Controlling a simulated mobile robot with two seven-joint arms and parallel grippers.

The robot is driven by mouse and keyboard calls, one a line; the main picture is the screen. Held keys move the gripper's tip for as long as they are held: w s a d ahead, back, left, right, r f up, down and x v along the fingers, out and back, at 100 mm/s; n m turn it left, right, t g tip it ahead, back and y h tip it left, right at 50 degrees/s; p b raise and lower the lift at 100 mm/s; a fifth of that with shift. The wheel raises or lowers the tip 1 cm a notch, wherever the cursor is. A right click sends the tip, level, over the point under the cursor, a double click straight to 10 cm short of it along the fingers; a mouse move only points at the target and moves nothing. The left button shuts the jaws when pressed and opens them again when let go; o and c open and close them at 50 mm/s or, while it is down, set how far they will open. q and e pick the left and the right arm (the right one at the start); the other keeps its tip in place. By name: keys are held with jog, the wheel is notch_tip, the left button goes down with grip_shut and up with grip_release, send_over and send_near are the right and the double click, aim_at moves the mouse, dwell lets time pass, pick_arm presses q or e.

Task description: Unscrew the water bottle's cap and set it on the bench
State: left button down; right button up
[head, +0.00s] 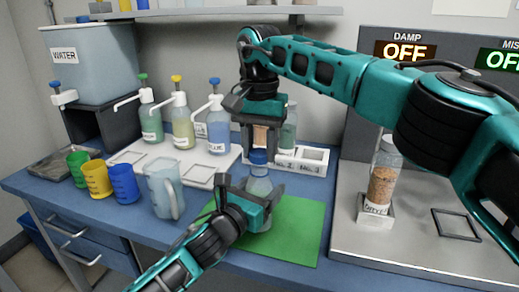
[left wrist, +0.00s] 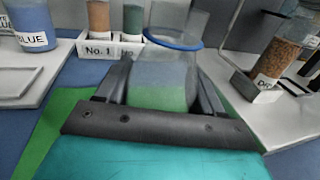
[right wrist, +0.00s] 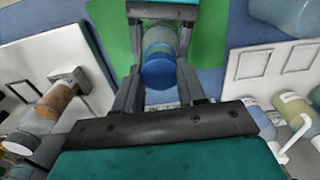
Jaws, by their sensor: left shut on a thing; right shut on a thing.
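The clear water bottle (head: 259,187) stands over the green mat (head: 295,232), with its blue cap (head: 258,157) at its top. My left gripper (head: 262,200) is shut on the bottle's body. In the left wrist view its fingers flank the clear bottle (left wrist: 160,75), which shows a blue ring. My right gripper (head: 260,145) reaches down from above and is shut on the blue cap. In the right wrist view the cap (right wrist: 160,68) sits between its fingers, with the bottle and left gripper beyond. I cannot tell whether the cap is still seated on the bottle.
A jug (head: 162,190) and green, yellow and blue cups (head: 123,184) stand to the left. Pump bottles (head: 182,125) stand on a white tray behind. A rack (head: 300,160) holds jars behind the grippers. A grain jar (head: 383,180) stands right. The mat's right part is clear.

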aim_at(259, 152)
jog(key=shift+r, duration=2.05)
pick_arm(q)
jog(key=shift+c, duration=0.3)
grip_release()
